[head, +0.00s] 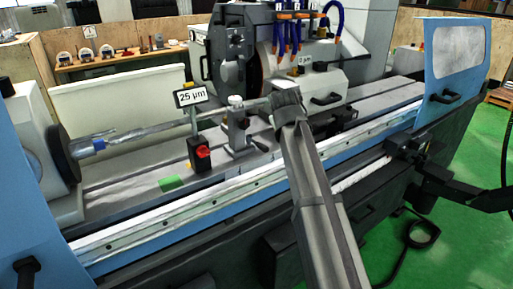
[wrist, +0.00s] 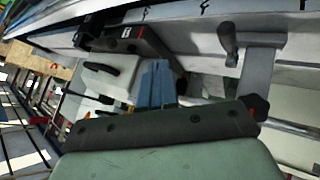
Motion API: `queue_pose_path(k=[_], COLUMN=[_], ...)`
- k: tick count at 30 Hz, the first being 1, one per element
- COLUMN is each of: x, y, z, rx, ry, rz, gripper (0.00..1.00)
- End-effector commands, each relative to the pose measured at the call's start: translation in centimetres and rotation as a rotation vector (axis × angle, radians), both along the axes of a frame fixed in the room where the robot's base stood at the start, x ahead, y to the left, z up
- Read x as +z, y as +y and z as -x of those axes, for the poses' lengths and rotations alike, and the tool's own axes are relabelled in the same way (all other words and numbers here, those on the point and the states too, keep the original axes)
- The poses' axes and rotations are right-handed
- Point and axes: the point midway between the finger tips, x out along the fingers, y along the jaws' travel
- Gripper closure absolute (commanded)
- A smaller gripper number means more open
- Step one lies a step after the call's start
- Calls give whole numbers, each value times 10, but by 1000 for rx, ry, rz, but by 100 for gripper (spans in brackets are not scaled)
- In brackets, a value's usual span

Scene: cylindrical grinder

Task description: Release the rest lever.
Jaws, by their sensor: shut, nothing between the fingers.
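The work rest (head: 237,125) stands on the machine table below the long grey workpiece (head: 150,132), in the middle of the head view. A dark lever (head: 259,146) sticks out low on its right side. My gripper shows in the wrist view (wrist: 157,68) as blue-grey fingers side by side, shut and empty, beyond a dark bar. In the head view my grey arm rises from the bottom edge and ends right of the rest; its fingertips cannot be made out there. A grey handle (wrist: 229,42) shows right of the fingers, apart from them; I cannot tell whether it is the rest lever.
A "25 µm" sign (head: 190,97) and a red-and-black box (head: 199,153) stand left of the rest. The grinding wheel housing (head: 300,80) with blue hoses is behind. A blue door (head: 455,65) stands at the right.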

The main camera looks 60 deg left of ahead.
Motion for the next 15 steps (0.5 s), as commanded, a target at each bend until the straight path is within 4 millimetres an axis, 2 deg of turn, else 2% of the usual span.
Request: queue_pose_path(k=[1,6,12,15], x=[0,-4,-9,-10], y=[7,21,28,29], z=[22,83,134,148], rx=[22,75,119,131], ry=[5,20,31,34], rz=[17,88,150,169], gripper=[100,100,100,100])
